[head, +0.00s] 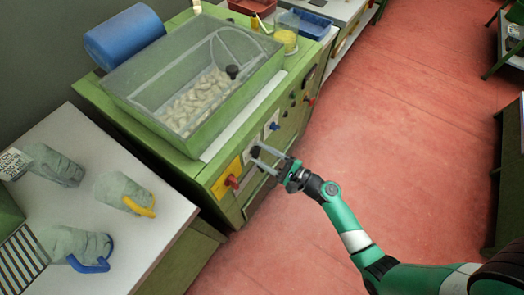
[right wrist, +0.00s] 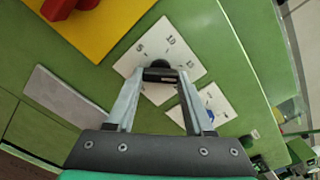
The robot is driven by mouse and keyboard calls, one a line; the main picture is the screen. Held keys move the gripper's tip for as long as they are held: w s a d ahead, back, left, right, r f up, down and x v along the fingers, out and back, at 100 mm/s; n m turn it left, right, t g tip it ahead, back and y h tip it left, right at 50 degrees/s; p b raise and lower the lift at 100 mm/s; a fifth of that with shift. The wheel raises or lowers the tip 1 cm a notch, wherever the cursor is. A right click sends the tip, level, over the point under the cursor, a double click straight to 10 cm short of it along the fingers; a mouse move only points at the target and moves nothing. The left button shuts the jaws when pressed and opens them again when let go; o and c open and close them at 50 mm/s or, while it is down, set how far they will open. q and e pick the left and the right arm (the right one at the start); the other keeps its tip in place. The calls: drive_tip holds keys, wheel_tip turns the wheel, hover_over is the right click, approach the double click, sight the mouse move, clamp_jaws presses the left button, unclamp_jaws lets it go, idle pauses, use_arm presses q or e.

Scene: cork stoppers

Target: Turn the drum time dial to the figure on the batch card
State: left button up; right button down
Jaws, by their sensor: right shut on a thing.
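The time dial is a dark knob (right wrist: 160,66) in front of a white plate (right wrist: 183,55) with small figures, on the green front of the drum machine (head: 205,160). The right wrist view shows figures around the knob, but its pointer is hidden. My right gripper (head: 257,156) reaches the machine front from the right and is shut on the dial; its fingertips also show in the right wrist view (right wrist: 160,77). No card that I can tell is the batch card is in view. My left gripper is not in view.
A red knob (head: 233,182) on a yellow plate (right wrist: 105,22) sits beside the dial. A second white plate (right wrist: 201,106) with a blue mark is on its other side. A table (head: 130,240) with several cloth bags stands at left. The red floor (head: 400,110) is clear.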

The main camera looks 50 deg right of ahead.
drive_tip(key=shift+a+m+p, duration=0.1)
drive_tip(key=shift+m+p, duration=1.5)
drive_tip(key=shift+m, duration=2.7)
drive_tip(key=shift+c, duration=1.4)
unclamp_jaws()
drive_tip(key=shift+s, duration=0.1)
drive_tip(key=s+d+b, duration=0.1)
drive_tip(key=s+b, duration=0.3)
drive_tip(key=s, duration=0.7)
drive_tip(key=shift+s+d+b, duration=0.15)
drive_tip(key=shift+d+b, duration=0.05)
drive_tip(key=shift+b, duration=0.1)
